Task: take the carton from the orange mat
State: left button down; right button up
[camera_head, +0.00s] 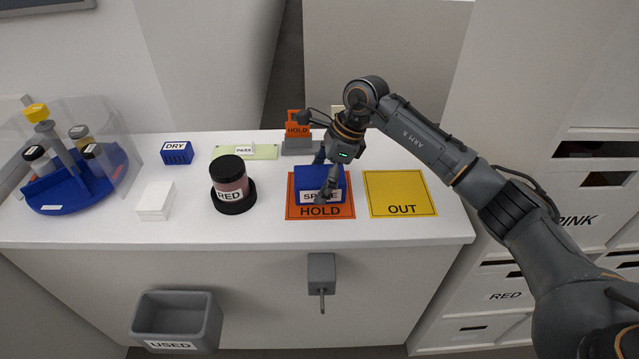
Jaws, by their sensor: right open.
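A blue carton (312,180) with a white label, partly covered and seeming to read "SPARE", stands on the orange mat (292,209) marked "HOLD". My right gripper (326,177) reaches in from the right and is over the carton, pointing down. Its fingers are open and overlap the carton in this view, one in front of its label and one near its back edge. I cannot tell whether they touch it. The gripper hides part of the carton's right side. My left gripper is not in view.
A yellow mat marked "OUT" (400,188) lies bare to the right. A jar labelled "RED" (230,180) stands left of the orange mat. Behind are an orange "HOLD" sign (297,130) and a green "PASS" mat (265,152). A small blue "DRY" box (177,153) stands farther left.

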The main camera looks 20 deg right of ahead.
jog(key=shift+f, duration=0.2)
dwell(0.4)
jog(key=c, duration=1.3)
jog(key=shift+r, duration=0.1)
